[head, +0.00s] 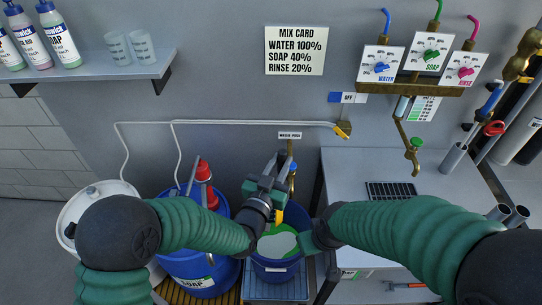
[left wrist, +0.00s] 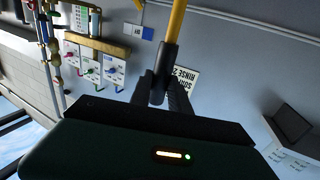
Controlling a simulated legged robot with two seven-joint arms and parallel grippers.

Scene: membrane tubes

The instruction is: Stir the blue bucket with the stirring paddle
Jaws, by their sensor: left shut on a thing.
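The blue bucket (head: 262,275) stands on a low grey platform at bottom centre of the head view. A green and whitish area (head: 277,243) shows inside it. My left gripper (head: 266,190) is above the bucket, shut on the stirring paddle (head: 279,216). In the left wrist view the paddle's yellow shaft (left wrist: 176,22) has a dark sleeve between my dark fingertips (left wrist: 165,92). The paddle's lower end is hard to make out in the bucket. My right gripper (head: 312,240) is at the bucket's right rim; its fingers are too hidden to read.
A blue soap drum (head: 190,265) with a red pump (head: 203,172) stands left of the bucket, beside a white drum (head: 72,212). A grey workbench (head: 350,175) is to the right. Dispenser dials (head: 428,52) and a mix card (head: 295,50) are on the wall.

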